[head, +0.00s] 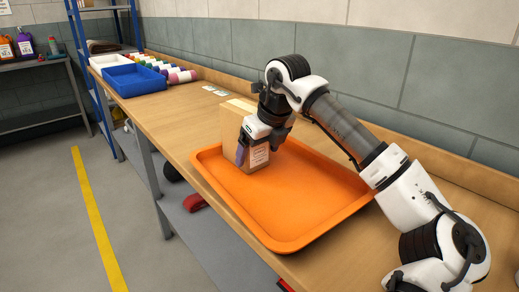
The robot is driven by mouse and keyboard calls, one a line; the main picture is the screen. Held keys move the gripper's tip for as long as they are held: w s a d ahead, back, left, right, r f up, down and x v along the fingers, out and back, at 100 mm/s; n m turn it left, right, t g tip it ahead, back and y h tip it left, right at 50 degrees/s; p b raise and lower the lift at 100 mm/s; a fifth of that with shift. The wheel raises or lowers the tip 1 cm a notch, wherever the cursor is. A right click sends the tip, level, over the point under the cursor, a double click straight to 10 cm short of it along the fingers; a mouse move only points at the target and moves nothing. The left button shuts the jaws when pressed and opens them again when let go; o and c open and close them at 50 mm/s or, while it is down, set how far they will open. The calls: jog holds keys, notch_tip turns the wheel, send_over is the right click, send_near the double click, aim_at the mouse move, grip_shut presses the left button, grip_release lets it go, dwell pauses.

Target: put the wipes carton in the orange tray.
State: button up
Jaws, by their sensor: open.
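The wipes carton (258,158) is a tan-brown box with a white printed label. It stands about upright inside the far left part of the orange tray (290,205), its lower edge at the tray floor; I cannot tell whether it fully rests there. The tray lies flat on the wooden bench and its front part is empty. My gripper (255,142) is open at the carton, reaching down from above and right. It hides part of the carton's upper side, and any contact between fingers and carton is unclear.
A blue bin (135,82) and a white bin (103,63) stand at the bench's far end, beside several coloured rolls (182,76). Small white cards (215,90) lie near the wall. A blue shelf post (88,70) rises at the left. Bench between bins and tray is clear.

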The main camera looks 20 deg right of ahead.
jog(key=p+v, duration=0.1)
jog(key=v, duration=1.2)
jog(key=shift+w+r, duration=0.15)
jog(key=shift+a, duration=0.1)
